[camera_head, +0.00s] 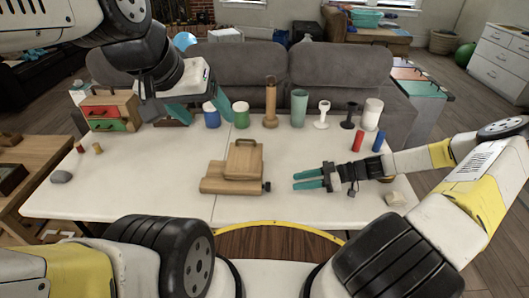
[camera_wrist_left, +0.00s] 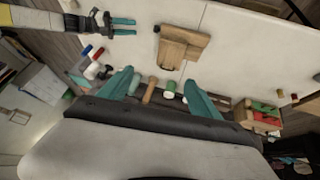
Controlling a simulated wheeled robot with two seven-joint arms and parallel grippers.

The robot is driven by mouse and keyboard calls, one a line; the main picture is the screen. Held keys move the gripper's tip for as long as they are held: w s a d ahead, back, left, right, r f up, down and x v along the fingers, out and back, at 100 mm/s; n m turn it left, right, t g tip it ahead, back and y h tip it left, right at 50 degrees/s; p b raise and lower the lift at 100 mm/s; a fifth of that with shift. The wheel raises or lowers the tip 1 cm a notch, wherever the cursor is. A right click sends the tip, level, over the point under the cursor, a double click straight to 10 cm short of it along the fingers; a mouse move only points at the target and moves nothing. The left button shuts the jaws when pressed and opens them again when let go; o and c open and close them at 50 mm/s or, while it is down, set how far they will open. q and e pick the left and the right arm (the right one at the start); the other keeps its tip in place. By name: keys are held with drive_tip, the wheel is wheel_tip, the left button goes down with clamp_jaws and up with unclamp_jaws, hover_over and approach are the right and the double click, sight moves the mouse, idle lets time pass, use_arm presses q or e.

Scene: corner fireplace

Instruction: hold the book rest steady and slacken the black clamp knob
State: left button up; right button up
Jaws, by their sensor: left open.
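The wooden book rest (camera_head: 215,185) lies on the white table in front of me, with a handled board-like part on top. It also shows in the left wrist view (camera_wrist_left: 184,42). The black clamp knob (camera_head: 267,187) sticks out at its right end. My left gripper (camera_head: 199,108) is open and empty above the back left of the table, well behind the book rest. Its spread fingers show in the left wrist view (camera_wrist_left: 160,92). My right gripper (camera_head: 308,179) lies low over the table to the right of the knob, fingers apart and pointing left at it, not touching.
Blue (camera_head: 212,117) and green (camera_head: 241,115) jars, a wooden mill (camera_head: 270,102), a teal cup (camera_head: 299,108) and candlesticks line the table's back. A small drawer box (camera_head: 108,111) stands back left. Red (camera_head: 358,141) and blue (camera_head: 379,141) cylinders stand right. The front left is mostly clear.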

use_arm(q)
drive_tip(key=w+a+f+n+g, duration=0.1)
drive_tip(key=w+f+n+g, duration=0.1)
drive_tip(key=w+f+n, duration=0.4)
drive_tip(key=n+g+y, duration=0.2)
drive_tip(key=n+g, duration=0.2)
drive_tip(key=n, duration=0.9)
hover_over(216, 182)
wheel_tip(216, 182, down, 26)
drive_tip(key=shift+f, duration=4)
drive_tip(key=shift+c, duration=0.4)
clamp_jaws()
